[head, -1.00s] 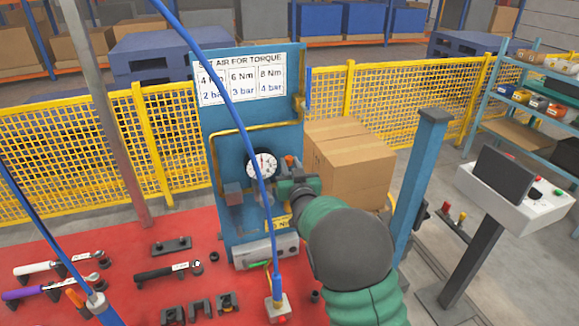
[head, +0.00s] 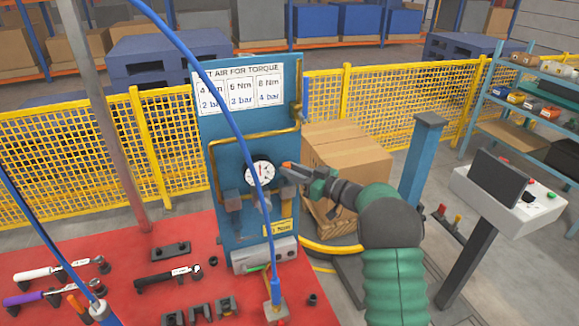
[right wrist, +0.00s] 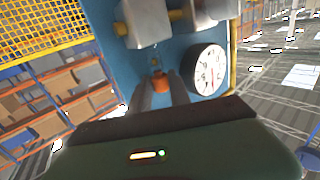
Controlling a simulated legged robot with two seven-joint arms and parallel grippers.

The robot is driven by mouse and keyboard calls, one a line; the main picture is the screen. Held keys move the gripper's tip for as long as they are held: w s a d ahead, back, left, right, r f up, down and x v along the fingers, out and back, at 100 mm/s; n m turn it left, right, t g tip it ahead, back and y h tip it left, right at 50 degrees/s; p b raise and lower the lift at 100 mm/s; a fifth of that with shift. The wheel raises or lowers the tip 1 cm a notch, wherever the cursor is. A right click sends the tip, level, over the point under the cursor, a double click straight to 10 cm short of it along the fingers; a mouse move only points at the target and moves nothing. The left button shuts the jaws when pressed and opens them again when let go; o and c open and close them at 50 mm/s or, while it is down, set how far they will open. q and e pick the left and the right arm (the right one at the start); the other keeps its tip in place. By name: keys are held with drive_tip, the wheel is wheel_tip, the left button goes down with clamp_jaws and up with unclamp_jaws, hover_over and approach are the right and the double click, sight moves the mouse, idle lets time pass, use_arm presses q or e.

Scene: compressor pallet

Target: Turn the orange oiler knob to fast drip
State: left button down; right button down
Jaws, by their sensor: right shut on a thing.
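The orange oiler knob (head: 287,164) sits on top of the right-hand grey unit on the blue panel, right of the round pressure gauge (head: 261,173). My right gripper (head: 293,167) reaches in from the right and is shut on the knob. In the right wrist view the orange knob (right wrist: 161,82) shows between the two dark fingertips (right wrist: 161,88), with the gauge (right wrist: 208,69) close to their right. The fingers cover part of the knob, so its setting cannot be read. My left gripper does not show.
A blue hose (head: 215,85) hangs across the panel (head: 228,150). A yellow pipe (head: 250,134) bends above the gauge. Torque wrenches (head: 165,275) and sockets lie on the red table (head: 215,316). A blue post (head: 421,160) stands right of my right arm.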

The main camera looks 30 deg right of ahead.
drive_tip(key=shift+d+r+n+g+y, duration=0.3)
drive_tip(key=shift+r+n+y, duration=0.2)
drive_tip(key=shift+y, duration=0.1)
drive_tip(key=c, duration=1.5)
unclamp_jaws()
drive_tip(key=shift+c, duration=0.2)
drive_tip(key=shift+o, duration=0.2)
drive_tip(key=shift+s, duration=0.15)
drive_tip(key=shift+f, duration=0.25)
